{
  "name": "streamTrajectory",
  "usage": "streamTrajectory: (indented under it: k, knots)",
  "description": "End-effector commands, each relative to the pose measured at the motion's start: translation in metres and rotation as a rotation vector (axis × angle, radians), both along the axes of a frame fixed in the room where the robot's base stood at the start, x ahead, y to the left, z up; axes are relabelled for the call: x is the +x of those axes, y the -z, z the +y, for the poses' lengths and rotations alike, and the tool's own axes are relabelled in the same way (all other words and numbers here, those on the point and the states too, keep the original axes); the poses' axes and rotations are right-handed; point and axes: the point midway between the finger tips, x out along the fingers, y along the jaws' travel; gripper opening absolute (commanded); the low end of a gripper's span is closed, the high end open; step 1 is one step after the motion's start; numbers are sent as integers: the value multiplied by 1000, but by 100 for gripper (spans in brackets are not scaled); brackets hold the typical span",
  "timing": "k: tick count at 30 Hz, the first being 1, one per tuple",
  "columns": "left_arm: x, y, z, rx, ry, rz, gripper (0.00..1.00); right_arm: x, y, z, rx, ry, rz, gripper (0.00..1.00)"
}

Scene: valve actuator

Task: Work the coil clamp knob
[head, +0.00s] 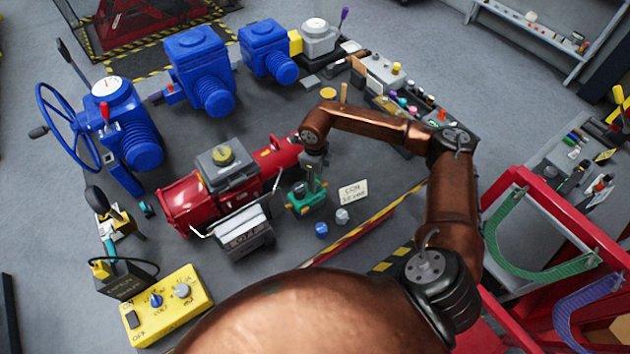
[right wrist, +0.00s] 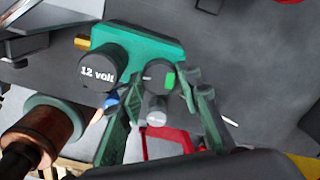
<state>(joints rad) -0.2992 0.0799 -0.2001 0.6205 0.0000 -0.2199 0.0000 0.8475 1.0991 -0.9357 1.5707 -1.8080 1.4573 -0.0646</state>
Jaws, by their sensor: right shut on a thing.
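The green coil clamp unit (head: 303,203) stands on the dark bench right of the red actuator. In the right wrist view the green body (right wrist: 148,47) carries a black cylinder marked "12 volt" (right wrist: 98,70) and a grey knob (right wrist: 157,78) with a green mark. My right gripper (head: 314,182) reaches down onto the unit from above. In the right wrist view its fingers (right wrist: 160,105) lie on either side of the knob and are shut on it. The exact contact is partly hidden. My left gripper is not in view.
The red actuator (head: 180,203) and a grey box (head: 242,235) stand close on the left. A white sign (head: 353,192), a blue knob (head: 321,229) and a grey knob (head: 342,215) are close by at right and front. A yellow control box (head: 165,312) sits at front left.

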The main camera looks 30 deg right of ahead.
Motion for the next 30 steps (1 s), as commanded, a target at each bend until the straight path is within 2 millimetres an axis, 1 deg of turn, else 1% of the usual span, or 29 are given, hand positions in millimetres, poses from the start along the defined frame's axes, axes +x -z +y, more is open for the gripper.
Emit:
streamTrajectory:
  k: [14,15,23,30]
  knots:
    - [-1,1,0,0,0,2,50,1,-1,-1,-1,22,-2,7]
    - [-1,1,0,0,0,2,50,1,-1,-1,-1,21,-2,32]
    - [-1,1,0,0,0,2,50,1,0,0,0,20,-1,49]
    - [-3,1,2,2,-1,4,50,0,-1,0,0,20,-1,49]
